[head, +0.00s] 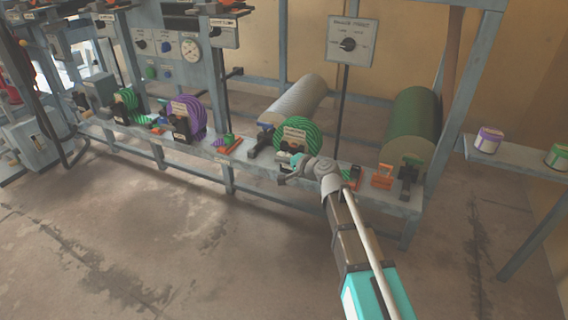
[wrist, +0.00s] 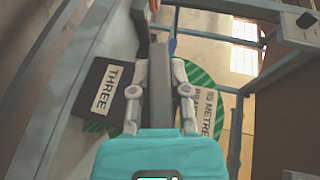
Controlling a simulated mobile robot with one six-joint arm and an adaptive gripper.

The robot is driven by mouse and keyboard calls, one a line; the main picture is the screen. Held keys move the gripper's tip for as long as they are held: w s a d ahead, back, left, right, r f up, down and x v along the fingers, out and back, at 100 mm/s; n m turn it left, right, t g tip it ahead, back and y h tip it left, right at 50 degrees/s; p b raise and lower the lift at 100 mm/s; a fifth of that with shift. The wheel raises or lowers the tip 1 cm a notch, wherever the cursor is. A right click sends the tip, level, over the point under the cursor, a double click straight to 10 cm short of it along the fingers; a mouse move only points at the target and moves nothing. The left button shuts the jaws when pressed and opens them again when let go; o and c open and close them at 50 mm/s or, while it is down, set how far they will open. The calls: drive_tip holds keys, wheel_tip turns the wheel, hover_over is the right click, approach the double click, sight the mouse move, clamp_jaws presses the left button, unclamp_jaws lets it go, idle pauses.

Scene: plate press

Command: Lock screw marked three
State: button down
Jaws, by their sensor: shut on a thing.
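The label THREE (wrist: 113,88) is on a black block to the left of my fingers in the wrist view. A dark grey bar (wrist: 159,85), which looks like the screw's handle, runs between my fingers. My gripper (wrist: 161,65) is shut on this bar, with one finger on either side. In the head view my gripper (head: 291,164) is at the front of the bench, just below a green striped disc (head: 298,136). The screw's body and thread are hidden, so I cannot tell whether it is locked.
The bench edge (head: 245,160) runs along the front of the machine. A purple striped disc (head: 188,112) stands to the left, a green roller (head: 413,120) to the right. Orange parts (head: 382,177) sit right of my gripper. The floor in front is clear.

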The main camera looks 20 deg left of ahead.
idle(0.3)
drive_tip(key=shift+w, duration=0.1)
drive_tip(key=c, duration=0.6)
unclamp_jaws()
drive_tip(key=shift+r+n+g+h+p, duration=0.25)
drive_tip(key=shift+h+p, duration=0.45)
drive_tip(key=shift+p, duration=0.7)
